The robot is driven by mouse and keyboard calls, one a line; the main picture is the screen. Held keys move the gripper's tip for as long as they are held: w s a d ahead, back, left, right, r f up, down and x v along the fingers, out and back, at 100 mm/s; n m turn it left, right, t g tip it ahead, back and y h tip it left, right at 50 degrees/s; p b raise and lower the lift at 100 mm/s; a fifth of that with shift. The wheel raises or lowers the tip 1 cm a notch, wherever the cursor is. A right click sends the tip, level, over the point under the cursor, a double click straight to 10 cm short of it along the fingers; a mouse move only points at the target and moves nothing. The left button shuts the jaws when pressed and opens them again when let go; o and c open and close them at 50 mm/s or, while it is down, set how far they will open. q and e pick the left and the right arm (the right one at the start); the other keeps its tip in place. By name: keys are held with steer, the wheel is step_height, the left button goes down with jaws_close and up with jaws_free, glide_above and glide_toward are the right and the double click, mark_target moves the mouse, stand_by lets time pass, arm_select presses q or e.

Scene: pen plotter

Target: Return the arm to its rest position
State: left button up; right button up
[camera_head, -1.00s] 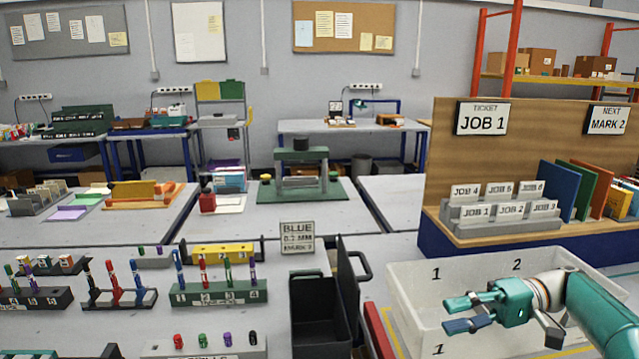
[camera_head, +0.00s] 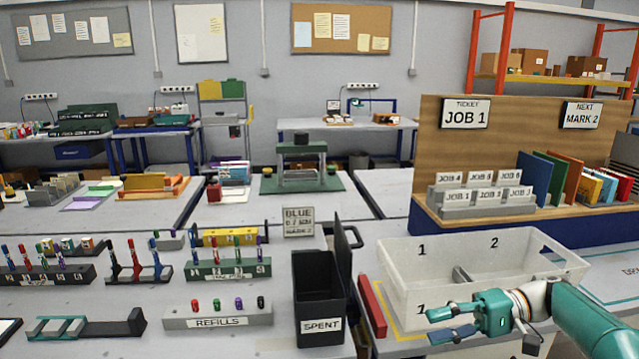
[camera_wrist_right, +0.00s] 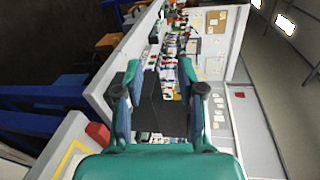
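My right gripper (camera_head: 452,325) is teal with its fingers apart, pointing left in the head view. It is in front of the white bin (camera_head: 400,285), close to the bin's near wall. In the right wrist view the two fingers (camera_wrist_right: 160,92) are spread with nothing between them; a dark box lies beyond them. My left gripper is not in view.
A black SPENT box (camera_head: 318,300) stands left of the white bin, with a red bar (camera_head: 372,305) between them. A REFILLS block (camera_head: 218,314) and several pen racks (camera_head: 228,270) stand further left. A wooden-backed shelf with JOB cards (camera_head: 480,196) stands behind the bin.

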steer(key=s+a+f+m+h+p, duration=0.1)
steer(key=s+a+f+m+h, duration=0.1)
steer(key=f, duration=0.7)
steer(key=s+a+f+m+h+p, duration=0.1)
steer(key=s+a+f+m+h, duration=0.15)
steer(key=f, duration=0.75)
steer(key=s+a+f+m+h, duration=0.1)
steer(key=s+a+f+h, duration=0.15)
steer(key=f, duration=0.65)
steer(key=s+a+f+n+t+h+p, duration=0.1)
steer(key=s+f, duration=0.3)
steer(key=s, duration=0.5)
steer(key=s+a+f+n+h+p, duration=0.1)
steer(key=s+f+n+h, duration=0.2)
steer(key=s, duration=0.6)
steer(key=shift+s+a+f+t+h, duration=0.2)
steer(key=shift+s+f+t+h, duration=0.15)
steer(key=shift+f+h, duration=0.2)
steer(key=shift+w+a+f, duration=0.1)
steer(key=shift+w, duration=0.05)
